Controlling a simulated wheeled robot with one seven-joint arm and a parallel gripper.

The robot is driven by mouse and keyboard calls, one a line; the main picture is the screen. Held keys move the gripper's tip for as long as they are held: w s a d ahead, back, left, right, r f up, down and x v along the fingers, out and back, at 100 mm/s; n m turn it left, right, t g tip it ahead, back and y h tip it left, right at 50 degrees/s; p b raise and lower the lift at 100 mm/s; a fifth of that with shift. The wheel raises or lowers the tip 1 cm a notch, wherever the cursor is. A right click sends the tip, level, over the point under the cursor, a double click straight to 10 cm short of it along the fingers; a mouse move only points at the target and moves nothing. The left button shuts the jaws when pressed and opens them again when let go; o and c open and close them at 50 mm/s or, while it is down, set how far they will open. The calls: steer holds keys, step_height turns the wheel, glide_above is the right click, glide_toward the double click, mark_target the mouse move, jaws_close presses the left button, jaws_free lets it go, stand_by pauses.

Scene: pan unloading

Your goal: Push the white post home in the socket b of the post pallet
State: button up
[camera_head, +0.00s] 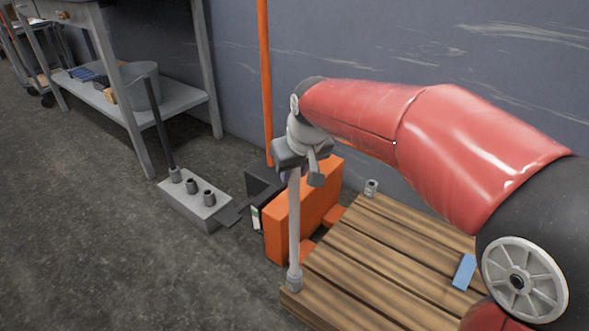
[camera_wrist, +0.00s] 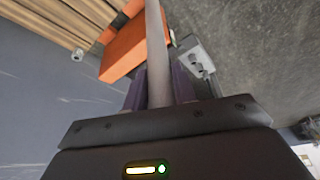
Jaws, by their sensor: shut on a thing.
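The white post (camera_head: 295,225) stands about upright in the head view, with its foot at a grey socket (camera_head: 294,281) on the near left corner of the wooden post pallet (camera_head: 350,262). I cannot tell how deep the foot sits, and no letter shows on the socket. My gripper (camera_head: 297,174) is shut on the post near its top. In the wrist view the post (camera_wrist: 155,35) runs away between the purple fingers of my gripper (camera_wrist: 160,88). Its foot is out of that view.
A second grey socket (camera_head: 371,187) stands empty at the pallet's back corner. A blue block (camera_head: 464,271) lies on the planks. An orange block-shaped body (camera_head: 285,226) stands against the pallet. A grey rack (camera_head: 207,216) on the floor has several sockets, one holding a dark post (camera_head: 163,135).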

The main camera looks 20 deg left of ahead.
steer(key=shift+f+b, duration=0.4)
steer(key=shift+f, duration=0.15)
stand_by(0.4)
steer(key=o, duration=1.1)
steer(key=p+v, duration=0.1)
steer(key=v, duration=0.7)
steer(key=shift+p, duration=0.3)
